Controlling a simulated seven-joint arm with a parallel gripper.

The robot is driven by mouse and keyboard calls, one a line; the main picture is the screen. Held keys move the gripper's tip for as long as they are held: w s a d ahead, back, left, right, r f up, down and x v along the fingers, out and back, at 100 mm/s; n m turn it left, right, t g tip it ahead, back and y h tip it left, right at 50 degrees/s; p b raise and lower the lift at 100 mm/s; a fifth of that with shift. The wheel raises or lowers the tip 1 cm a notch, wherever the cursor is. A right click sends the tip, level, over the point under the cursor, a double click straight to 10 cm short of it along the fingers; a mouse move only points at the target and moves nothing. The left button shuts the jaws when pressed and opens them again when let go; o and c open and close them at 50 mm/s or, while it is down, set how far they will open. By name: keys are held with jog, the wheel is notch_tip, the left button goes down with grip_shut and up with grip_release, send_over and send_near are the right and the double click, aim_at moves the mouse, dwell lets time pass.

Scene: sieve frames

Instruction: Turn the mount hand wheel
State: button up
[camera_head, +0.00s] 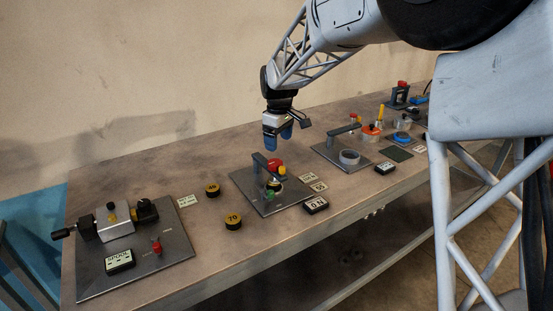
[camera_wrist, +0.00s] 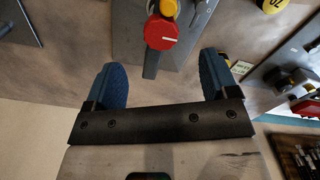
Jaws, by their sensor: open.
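A red hand wheel (camera_head: 275,165) sits on a dark arm on the middle grey plate (camera_head: 249,186); I take it for the mount hand wheel. In the wrist view the red wheel (camera_wrist: 161,33) faces the camera with a white line on it. A yellow part (camera_head: 282,171) is beside it. My gripper (camera_head: 279,141) is above the wheel, pointing down, with its blue fingers apart and nothing between them. In the wrist view the wheel lies beyond the fingertips (camera_wrist: 164,72), roughly centred between them. I see no contact.
Black-and-yellow discs (camera_head: 233,222) and (camera_head: 212,190) lie left of the middle plate. A vise-like fixture (camera_head: 113,222) stands on the left plate. Another plate (camera_head: 342,152) with a grey ring is to the right. Label blocks (camera_head: 315,205) line the front.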

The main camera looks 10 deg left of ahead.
aim_at(274, 162)
jog(key=shift+w+a+f, duration=0.2)
jog(key=shift+a+f, duration=0.05)
jog(key=shift+a, duration=0.25)
jog(key=shift+w+a+f, duration=0.2)
jog(key=shift+a, duration=0.25)
jog(key=shift+f, duration=0.1)
jog(key=shift+f, duration=3.8)
jog(key=c, duration=0.9)
